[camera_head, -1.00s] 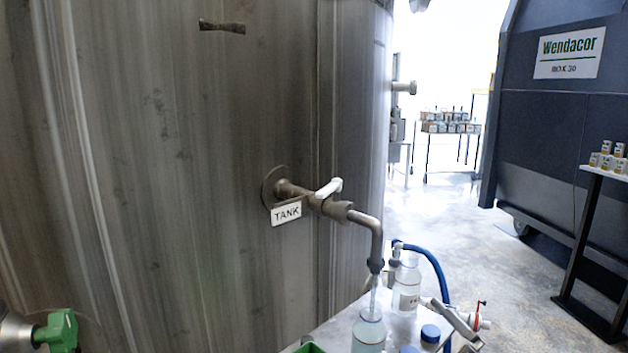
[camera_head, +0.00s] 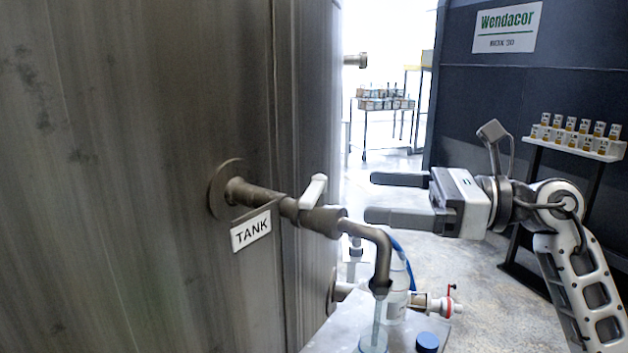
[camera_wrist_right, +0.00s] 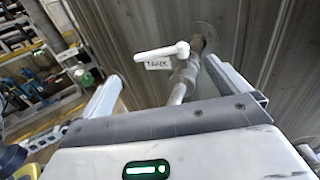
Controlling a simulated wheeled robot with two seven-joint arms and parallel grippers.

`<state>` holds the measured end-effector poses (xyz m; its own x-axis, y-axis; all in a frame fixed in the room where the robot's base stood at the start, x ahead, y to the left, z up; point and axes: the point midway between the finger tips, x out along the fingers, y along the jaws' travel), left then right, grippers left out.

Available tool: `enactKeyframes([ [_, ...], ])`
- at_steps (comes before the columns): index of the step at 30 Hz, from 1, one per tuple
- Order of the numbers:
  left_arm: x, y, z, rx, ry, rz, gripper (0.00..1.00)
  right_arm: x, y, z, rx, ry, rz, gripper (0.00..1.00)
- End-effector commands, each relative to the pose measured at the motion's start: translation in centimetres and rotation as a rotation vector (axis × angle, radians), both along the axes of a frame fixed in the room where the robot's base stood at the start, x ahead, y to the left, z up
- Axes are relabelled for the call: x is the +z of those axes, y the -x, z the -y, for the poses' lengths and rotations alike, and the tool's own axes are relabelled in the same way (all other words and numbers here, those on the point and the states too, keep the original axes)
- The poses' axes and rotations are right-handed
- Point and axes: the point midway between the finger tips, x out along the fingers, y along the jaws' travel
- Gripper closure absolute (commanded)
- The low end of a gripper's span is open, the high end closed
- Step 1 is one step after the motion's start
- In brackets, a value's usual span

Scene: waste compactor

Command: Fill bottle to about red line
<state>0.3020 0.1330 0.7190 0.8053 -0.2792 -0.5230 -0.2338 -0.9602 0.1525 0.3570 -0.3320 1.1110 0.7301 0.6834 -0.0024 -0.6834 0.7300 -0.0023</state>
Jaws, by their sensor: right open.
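The tank pipe carries a white valve handle (camera_head: 313,191) above a bent spout (camera_head: 381,262). A pale stream (camera_head: 377,322) runs from the spout into the bottle (camera_head: 373,345) below. Only the bottle's top shows, so its red line and water level are cut off. My right gripper (camera_head: 372,197) is open and empty, right of the handle, its fingers pointing left toward it and not touching it. In the right wrist view, the handle (camera_wrist_right: 162,52) shows between and beyond the open fingers (camera_wrist_right: 163,72). My left gripper is out of view.
A second bottle (camera_head: 397,300) stands behind the spout on the small table (camera_head: 335,330), near a blue hose (camera_head: 404,255) and a red-levered fitting (camera_head: 440,303). A blue cap (camera_head: 427,342) lies at the front. The TANK sign (camera_head: 251,231) hangs under the pipe.

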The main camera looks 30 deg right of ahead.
Motion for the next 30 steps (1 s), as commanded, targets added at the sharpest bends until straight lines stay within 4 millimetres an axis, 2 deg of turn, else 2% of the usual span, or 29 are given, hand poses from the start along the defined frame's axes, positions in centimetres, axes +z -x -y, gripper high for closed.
enactKeyframes([
  [6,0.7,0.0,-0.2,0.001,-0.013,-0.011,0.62,0.4,-3.4,-3.4,0.003,-0.001,0.002,0.0],
  [12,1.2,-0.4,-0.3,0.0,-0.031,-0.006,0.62,0.3,-5.8,-5.4,0.001,-0.004,0.002,0.0],
  [18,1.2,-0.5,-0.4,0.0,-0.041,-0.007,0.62,0.1,-6.9,-6.4,0.001,-0.004,0.001,0.0],
  [27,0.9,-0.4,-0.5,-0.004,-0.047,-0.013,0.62,0.0,-7.0,-6.6,0.0,-0.003,0.0,0.0],
  [28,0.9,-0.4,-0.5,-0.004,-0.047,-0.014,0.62,0.0,-7.0,-6.6,0.0,-0.003,0.0,0.06],
  [30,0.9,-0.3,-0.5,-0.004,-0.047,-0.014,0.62,0.0,-7.0,-6.6,0.0,-0.003,0.0,0.25],
])
